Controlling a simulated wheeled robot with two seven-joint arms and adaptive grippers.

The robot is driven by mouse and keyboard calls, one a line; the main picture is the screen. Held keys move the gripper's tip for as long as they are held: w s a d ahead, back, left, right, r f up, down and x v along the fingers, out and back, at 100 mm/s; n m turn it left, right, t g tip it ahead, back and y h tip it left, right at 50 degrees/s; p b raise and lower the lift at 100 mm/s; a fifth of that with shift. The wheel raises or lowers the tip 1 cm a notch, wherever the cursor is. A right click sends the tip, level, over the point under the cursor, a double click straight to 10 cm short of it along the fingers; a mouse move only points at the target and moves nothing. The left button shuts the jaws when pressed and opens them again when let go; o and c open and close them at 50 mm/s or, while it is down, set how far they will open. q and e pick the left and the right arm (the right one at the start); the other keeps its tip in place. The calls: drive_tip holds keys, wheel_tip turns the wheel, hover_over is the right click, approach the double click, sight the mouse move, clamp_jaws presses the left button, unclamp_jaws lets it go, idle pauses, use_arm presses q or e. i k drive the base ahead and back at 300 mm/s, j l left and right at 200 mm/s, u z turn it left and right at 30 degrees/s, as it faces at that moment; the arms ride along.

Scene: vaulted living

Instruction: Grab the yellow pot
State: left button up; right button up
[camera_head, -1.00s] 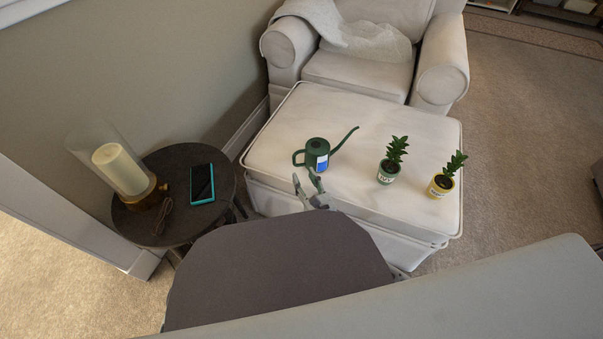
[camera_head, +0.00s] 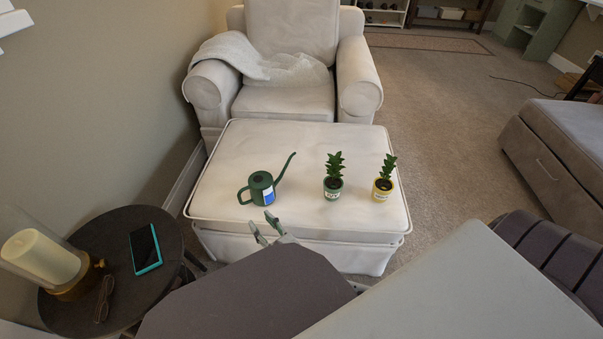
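The yellow pot (camera_head: 382,190) holds a small green plant and stands upright near the right end of the white ottoman (camera_head: 225,165). A green pot (camera_head: 333,188) with a similar plant stands just left of it. My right gripper (camera_head: 261,218) shows at the ottoman's near edge, below the watering can and well left of the yellow pot. Its two fingers are apart with nothing between them. Much of the gripper's body is hidden behind my own parts. My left gripper is not in view.
A green watering can (camera_head: 262,189) stands on the ottoman, its spout pointing right. A white armchair (camera_head: 285,100) stands behind. A dark round side table (camera_head: 120,225) at left bears a lamp (camera_head: 45,262) and a phone (camera_head: 145,248). Carpet right of the ottoman is clear.

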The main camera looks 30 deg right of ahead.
sight(383, 187)
drive_tip(key=z, duration=1.75)
